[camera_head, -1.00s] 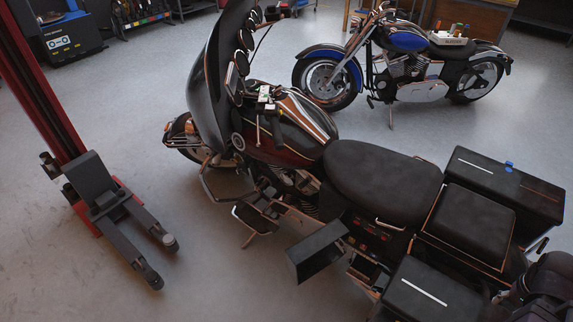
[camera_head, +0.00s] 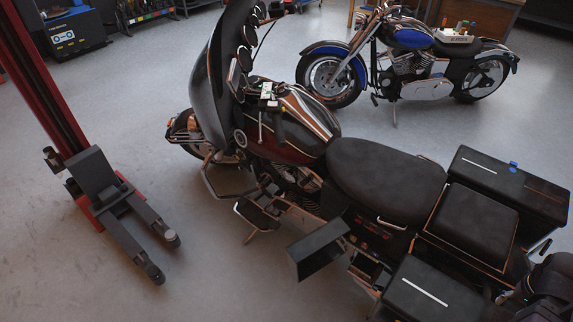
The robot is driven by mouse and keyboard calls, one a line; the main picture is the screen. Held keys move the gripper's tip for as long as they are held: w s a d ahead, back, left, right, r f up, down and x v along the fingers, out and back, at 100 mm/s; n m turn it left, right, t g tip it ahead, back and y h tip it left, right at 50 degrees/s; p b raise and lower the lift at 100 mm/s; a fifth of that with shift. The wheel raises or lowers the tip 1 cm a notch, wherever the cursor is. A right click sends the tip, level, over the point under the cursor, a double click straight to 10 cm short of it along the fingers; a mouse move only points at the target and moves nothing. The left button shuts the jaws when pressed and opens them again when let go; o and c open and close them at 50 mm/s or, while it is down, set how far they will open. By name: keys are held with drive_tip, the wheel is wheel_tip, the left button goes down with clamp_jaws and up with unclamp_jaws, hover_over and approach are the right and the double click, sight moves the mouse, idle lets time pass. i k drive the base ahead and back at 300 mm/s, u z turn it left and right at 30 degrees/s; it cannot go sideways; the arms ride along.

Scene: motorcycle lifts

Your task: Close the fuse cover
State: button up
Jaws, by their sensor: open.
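The fuse cover (camera_head: 318,250) is a dark, flat panel swung out from the near side of the dark touring motorcycle (camera_head: 385,180). It stands open, apart from the fuse box (camera_head: 370,229), whose small red fuses show in a dark recess below the seat. The recess is partly in shadow.
Dark side cases (camera_head: 425,300) and a rear box flank the recess on the right. A red post with a dark forked foot (camera_head: 125,215) stands at left. A blue motorcycle (camera_head: 410,65) stands behind. Grey floor between post and cover is clear.

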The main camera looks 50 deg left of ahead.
sight(313, 252)
drive_tip(key=u, duration=4.85)
drive_tip(key=i, duration=0.1)
drive_tip(key=z, duration=3)
drive_tip(key=k, duration=0.95)
drive_tip(key=z, duration=0.15)
drive_tip(key=i, duration=0.8)
